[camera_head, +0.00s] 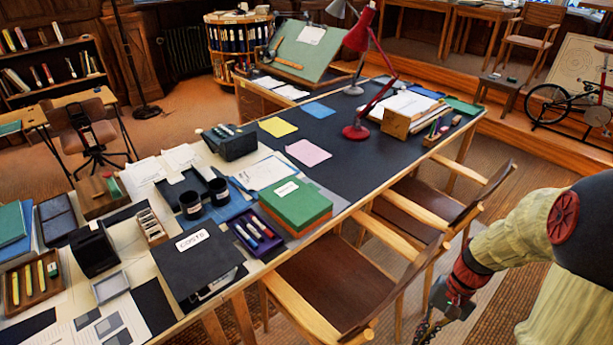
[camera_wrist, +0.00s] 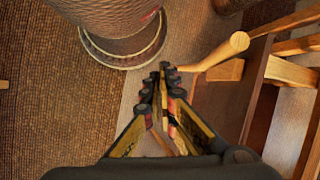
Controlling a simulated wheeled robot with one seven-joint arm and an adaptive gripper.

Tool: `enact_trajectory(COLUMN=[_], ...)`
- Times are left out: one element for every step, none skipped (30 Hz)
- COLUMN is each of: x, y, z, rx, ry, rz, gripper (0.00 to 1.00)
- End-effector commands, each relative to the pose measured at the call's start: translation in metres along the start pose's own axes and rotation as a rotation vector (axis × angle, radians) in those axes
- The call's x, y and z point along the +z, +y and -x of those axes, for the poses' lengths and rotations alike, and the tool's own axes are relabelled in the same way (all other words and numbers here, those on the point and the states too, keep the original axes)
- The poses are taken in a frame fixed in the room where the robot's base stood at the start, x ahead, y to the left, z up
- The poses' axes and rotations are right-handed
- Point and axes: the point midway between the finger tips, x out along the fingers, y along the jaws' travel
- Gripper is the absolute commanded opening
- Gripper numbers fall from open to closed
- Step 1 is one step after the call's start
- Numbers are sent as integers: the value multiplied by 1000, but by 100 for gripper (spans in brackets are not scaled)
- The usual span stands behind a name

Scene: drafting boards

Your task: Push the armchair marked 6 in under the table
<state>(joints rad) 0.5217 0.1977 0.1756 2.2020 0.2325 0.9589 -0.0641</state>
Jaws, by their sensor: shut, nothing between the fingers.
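Two wooden armchairs with brown seats stand along the near side of the long dark-topped table (camera_head: 345,150). The nearer armchair (camera_head: 330,285) and the farther armchair (camera_head: 415,200) both have their seats partly beside or under the table edge. I cannot read a 6 on either. My gripper (camera_head: 427,332) is low at the lower right, on the floor side of the armchairs, partly cut off by the frame. In the wrist view, my gripper (camera_wrist: 168,72) is shut and empty, just left of a wooden armchair part (camera_wrist: 222,52); I cannot tell whether they touch.
The table carries a red lamp (camera_head: 357,130), a green box (camera_head: 297,205), a black binder (camera_head: 197,270) and papers. A swivel chair (camera_head: 92,135) stands at the left. A raised wooden platform (camera_head: 510,125) with a bicycle (camera_head: 560,105) is at the right. Carpet (camera_wrist: 60,120) lies left of my gripper.

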Motion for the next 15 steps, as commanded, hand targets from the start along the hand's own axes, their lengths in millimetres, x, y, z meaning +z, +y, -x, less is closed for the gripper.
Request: enact_trajectory(x=[9, 14, 20, 25, 30, 36, 42, 47, 54, 59, 64, 72, 77, 83, 91], y=[-6, -8, -10, -13, -15, -18, -21, -23, -26, -29, -32, -34, -37, -40, -43], z=[16, 24, 33, 40, 47, 56, 63, 69, 78, 84, 90, 98, 104, 110, 117], rx=[26, 39, 58, 70, 83, 98, 109, 119, 132, 141, 148, 160, 166, 172, 180], ry=[46, 70, 101, 126, 151, 182, 206, 230, 263, 288, 313, 344, 368, 393, 424], rz=[31, 47, 69, 85, 103, 127, 146, 165, 191, 212, 233, 262, 284, 305, 334], gripper=[0, 0, 0, 0, 0, 0, 0, 0, 0, 0, 0, 0, 0, 0, 0])
